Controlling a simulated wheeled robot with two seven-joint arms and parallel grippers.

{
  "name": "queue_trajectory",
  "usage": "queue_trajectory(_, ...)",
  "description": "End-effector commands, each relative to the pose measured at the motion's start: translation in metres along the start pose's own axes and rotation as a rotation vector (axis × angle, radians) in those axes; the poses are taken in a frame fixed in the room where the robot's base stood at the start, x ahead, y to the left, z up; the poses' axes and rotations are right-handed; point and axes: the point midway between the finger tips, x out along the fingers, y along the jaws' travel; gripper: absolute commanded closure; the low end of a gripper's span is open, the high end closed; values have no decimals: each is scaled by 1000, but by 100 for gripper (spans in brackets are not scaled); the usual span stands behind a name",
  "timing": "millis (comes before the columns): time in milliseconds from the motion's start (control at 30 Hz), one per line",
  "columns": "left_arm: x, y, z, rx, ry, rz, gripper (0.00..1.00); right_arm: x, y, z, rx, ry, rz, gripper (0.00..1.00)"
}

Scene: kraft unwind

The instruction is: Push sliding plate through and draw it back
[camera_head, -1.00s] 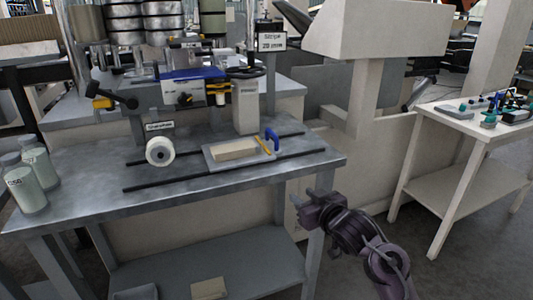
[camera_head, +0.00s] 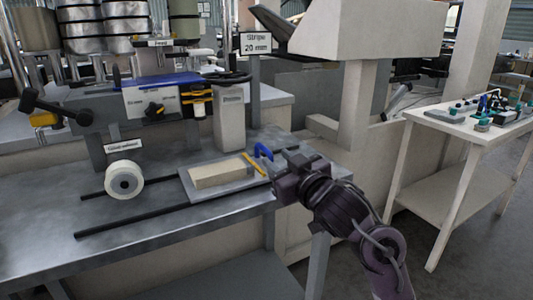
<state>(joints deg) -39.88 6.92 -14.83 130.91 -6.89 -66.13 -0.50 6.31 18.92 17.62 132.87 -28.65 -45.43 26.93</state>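The sliding plate (camera_head: 237,183) is a flat grey plate lying across two dark rails (camera_head: 148,220) on the metal table. A tan block (camera_head: 220,173) lies on it. A blue handle (camera_head: 263,151) stands at its right end, with a yellow strip (camera_head: 254,164) beside it. My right gripper (camera_head: 280,165) is at the plate's right end, close to the handle. In this view it overlaps the plate's edge; I cannot tell whether it touches. Its fingers are foreshortened and their opening is unclear. My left gripper is not in view.
A white roll (camera_head: 124,179) stands at the left of the rails. A machine with a blue top (camera_head: 151,80) and a grey post (camera_head: 230,118) stand behind the plate. A sign (camera_head: 256,43) reads "Stripe 20 mm". A white side table (camera_head: 470,128) with small tools stands at the right.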

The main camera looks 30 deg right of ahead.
Motion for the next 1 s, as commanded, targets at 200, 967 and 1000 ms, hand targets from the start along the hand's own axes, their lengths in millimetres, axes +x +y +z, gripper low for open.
queue_trajectory(200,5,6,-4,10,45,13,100,35,0,1,0,1,0,66)
queue_trajectory(967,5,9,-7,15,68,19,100,51,0,0,0,0,1,100)
queue_trajectory(1000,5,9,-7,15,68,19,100,51,0,0,0,0,1,100)
